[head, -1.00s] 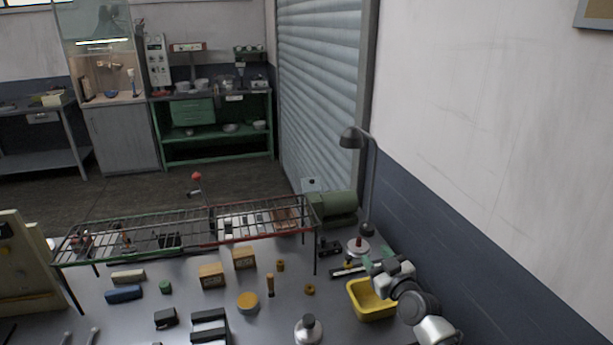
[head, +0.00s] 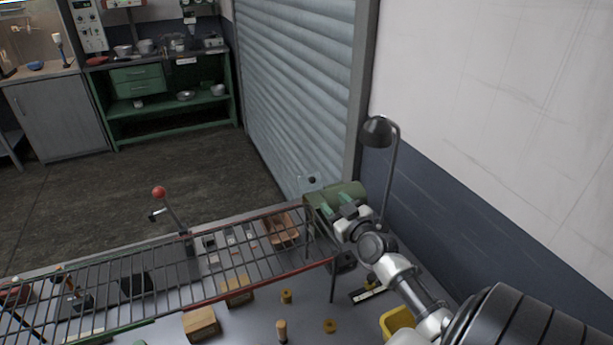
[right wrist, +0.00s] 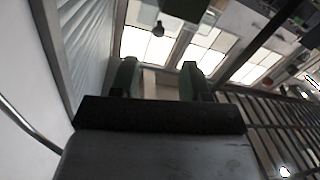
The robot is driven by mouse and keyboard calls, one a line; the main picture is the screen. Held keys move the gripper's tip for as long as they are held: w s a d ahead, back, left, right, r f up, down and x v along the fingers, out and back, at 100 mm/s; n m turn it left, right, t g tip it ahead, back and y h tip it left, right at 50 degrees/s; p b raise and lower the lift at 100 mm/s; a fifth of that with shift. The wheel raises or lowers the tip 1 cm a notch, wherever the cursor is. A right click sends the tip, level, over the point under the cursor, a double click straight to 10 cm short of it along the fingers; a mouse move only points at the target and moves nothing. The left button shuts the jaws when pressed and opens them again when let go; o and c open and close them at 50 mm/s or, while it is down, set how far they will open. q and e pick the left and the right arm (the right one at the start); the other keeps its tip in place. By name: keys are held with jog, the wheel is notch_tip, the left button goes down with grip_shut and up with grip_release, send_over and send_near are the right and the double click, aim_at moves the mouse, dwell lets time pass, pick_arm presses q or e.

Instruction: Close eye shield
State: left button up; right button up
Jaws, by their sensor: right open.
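The eye shield (head: 307,184) is a small clear panel with a dark knob. It stands raised at the left end of the green bench grinder (head: 350,188), at the back right of the table. My right gripper (head: 333,204) is in front of the grinder, close below and right of the shield, and hides part of the grinder body. In the right wrist view its two green fingers (right wrist: 158,78) are spread with nothing between them. A small dark knob-like shape shows beyond the fingers there; I cannot tell whether it is the shield's knob. My left gripper is out of view.
A wire rack (head: 180,275) stands left of my right arm, its right end near the grinder. A desk lamp (head: 379,132) rises just behind and right of the grinder, near the wall. A yellow bin (head: 396,320) lies below my forearm.

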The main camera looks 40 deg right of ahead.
aim_at(314, 182)
jog(key=w, duration=0.3)
jog(key=w+d, duration=0.1)
jog(key=w, duration=0.4)
jog(key=shift+w+d, duration=0.35)
jog(key=shift+d, duration=0.05)
jog(key=shift+w+d+r+b, duration=0.1)
jog(key=shift+w+r+b, duration=0.1)
jog(key=shift+w+b, duration=0.25)
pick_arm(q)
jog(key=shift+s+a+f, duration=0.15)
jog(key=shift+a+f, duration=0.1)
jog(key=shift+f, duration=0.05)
pick_arm(e)
jog(key=shift+w, duration=0.1)
jog(key=shift+c, duration=0.4)
